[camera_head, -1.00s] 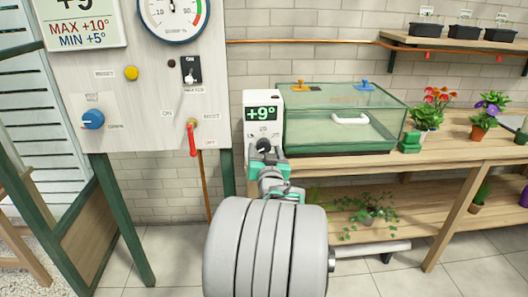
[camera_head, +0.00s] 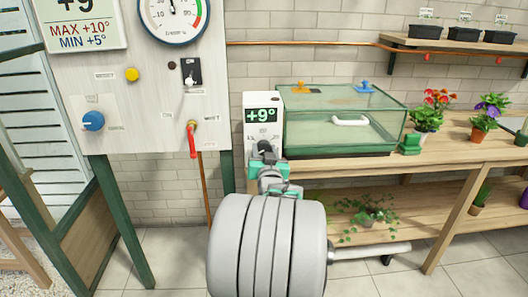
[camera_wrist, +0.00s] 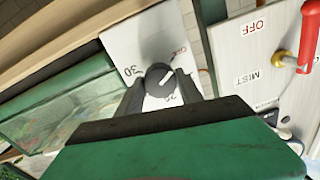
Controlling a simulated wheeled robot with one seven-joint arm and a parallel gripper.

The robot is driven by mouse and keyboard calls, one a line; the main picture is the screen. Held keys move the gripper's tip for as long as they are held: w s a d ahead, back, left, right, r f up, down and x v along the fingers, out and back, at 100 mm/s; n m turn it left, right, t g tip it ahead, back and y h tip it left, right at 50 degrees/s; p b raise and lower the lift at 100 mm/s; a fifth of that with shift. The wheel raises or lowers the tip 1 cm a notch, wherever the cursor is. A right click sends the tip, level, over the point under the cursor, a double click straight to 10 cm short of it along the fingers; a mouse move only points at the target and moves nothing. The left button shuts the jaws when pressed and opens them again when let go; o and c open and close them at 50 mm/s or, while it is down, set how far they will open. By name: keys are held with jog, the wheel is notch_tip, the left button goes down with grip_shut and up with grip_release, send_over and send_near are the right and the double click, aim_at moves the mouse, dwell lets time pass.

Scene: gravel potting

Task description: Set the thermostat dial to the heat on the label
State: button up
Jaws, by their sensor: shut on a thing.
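The white thermostat box (camera_head: 250,104) stands on the wooden bench, left of the glass case, and its green display reads +9°. In the wrist view its white face (camera_wrist: 120,42) carries a dark round dial (camera_wrist: 158,80) with a light pointer line. Printed marks near the dial include 30 and a red word that looks like OFF. My gripper (camera_wrist: 162,88) is shut on the dial, one finger on each side.
A glass case (camera_head: 340,120) with a white handle stands right beside the box. On the left, a panel (camera_head: 150,110) carries a blue knob (camera_head: 93,121), a yellow button (camera_head: 132,74), a switch (camera_head: 190,72) and a red lever (camera_head: 192,140). Potted flowers (camera_head: 427,118) stand farther right.

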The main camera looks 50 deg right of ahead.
jog(key=shift+c, duration=1)
jog(key=shift+m, duration=0.4)
jog(key=m+b, duration=0.2)
jog(key=m, duration=0.2)
jog(key=shift+f+m, duration=0.1)
jog(key=shift+m, duration=0.2)
jog(key=m, duration=0.6)
jog(key=shift+m+b, duration=0.3)
jog(key=shift+b, duration=0.1)
jog(key=o, duration=1.4)
jog(key=shift+s+a, duration=0.1)
